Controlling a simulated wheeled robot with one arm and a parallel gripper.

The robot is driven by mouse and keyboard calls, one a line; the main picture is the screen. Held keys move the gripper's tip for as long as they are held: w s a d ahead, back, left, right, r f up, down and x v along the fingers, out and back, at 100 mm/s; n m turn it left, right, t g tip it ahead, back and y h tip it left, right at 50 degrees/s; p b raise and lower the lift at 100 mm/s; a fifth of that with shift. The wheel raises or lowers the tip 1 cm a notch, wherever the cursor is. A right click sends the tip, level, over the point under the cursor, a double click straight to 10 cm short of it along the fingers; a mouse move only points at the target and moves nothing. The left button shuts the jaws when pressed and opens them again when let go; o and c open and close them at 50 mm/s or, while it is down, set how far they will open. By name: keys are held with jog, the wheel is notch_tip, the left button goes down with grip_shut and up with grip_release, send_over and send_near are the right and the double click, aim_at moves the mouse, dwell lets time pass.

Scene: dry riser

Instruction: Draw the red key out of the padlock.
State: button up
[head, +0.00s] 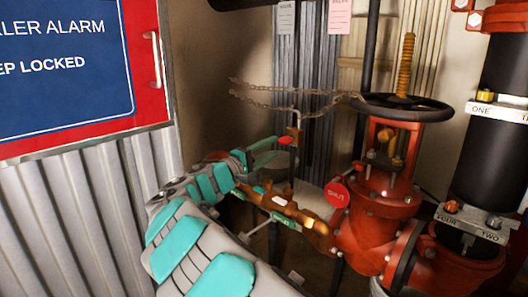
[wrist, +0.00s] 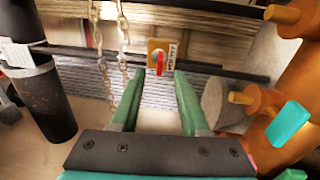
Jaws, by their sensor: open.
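The brass padlock (head: 294,132) hangs at the chain, left of the black handwheel in the head view. The red key (head: 285,140) sticks out of it towards my gripper. In the wrist view the padlock (wrist: 157,47) shows a pale label on its right side, and the red key (wrist: 160,64) stands upright in its face. My gripper (head: 273,149) has green fingers, open and empty, just short of the key. In the wrist view the key lies just beyond and between the fingertips (wrist: 160,77), with no contact visible. The inserted part of the key is hidden.
The rusty chain (head: 290,105) runs to the handwheel (head: 402,108) on the red valve (head: 375,200). A round red tag (head: 337,194) hangs by the valve. Orange-brown fittings (wrist: 285,75) stand close right of my fingers. A blue sign (head: 65,65) is at left.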

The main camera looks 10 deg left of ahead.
aim_at(281, 143)
jog(key=shift+x, duration=2.85)
grip_shut()
jog(key=shift+r+b+v, duration=0.2)
jog(key=shift+b+v, duration=0.1)
jog(key=shift+v, duration=1.2)
jog(key=shift+r+b+v, duration=0.15)
jog(key=shift+b+v, duration=0.1)
jog(key=shift+v, duration=1.2)
